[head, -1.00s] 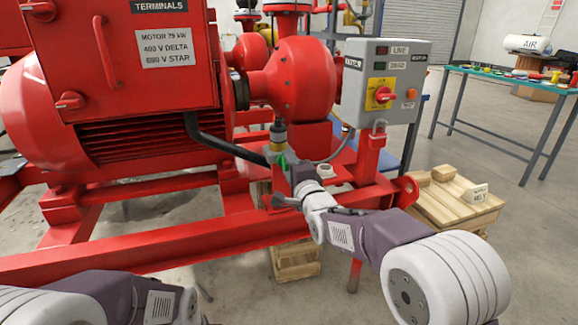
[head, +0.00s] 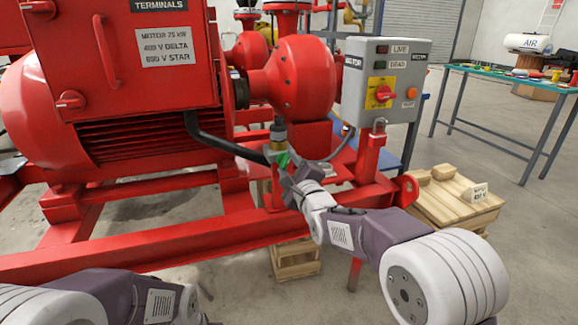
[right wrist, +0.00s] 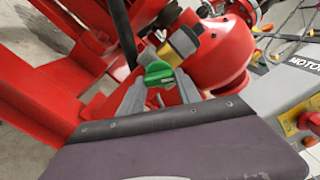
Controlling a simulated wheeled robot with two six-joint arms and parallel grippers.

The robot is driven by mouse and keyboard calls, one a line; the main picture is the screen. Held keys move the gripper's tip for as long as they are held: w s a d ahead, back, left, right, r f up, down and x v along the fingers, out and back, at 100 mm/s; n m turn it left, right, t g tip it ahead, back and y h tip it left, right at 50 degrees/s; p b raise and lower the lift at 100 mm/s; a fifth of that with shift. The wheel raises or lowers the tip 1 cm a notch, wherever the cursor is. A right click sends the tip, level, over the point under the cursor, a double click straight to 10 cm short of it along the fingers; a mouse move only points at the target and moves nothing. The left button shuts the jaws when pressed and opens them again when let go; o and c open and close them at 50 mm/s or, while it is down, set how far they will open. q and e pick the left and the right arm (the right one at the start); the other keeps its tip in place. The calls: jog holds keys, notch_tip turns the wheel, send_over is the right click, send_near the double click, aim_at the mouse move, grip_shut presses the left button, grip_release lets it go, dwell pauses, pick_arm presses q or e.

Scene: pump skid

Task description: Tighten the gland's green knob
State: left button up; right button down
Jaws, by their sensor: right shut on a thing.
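The green knob (head: 283,160) is at the lower end of the gland (head: 278,136), a brass-coloured fitting beside the red pump. In the right wrist view, the green knob (right wrist: 160,73) sits between the two grey fingertips of my right gripper (right wrist: 161,86). The yellow-brass gland (right wrist: 183,42) is just behind it. In the head view my right gripper (head: 288,168) reaches the knob from the lower right. It is shut on the knob and hides part of it. My left arm shows only at the bottom left; its gripper is out of view.
A black cable (head: 225,148) runs from the motor toward the gland. A grey switch box (head: 383,80) stands to the right on a red post. The red skid rail (head: 150,245) runs below.

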jog(key=shift+f, duration=0.1)
dwell(0.3)
jog(key=c, duration=0.8)
grip_release()
jog(key=shift+c, duration=0.2)
jog(key=shift+s+d, duration=0.1)
jog(key=shift+s, duration=0.25)
jog(key=p+v, duration=0.2)
jog(key=v, duration=0.6)
jog(key=shift+s+p, duration=0.2)
jog(key=shift+p, duration=0.1)
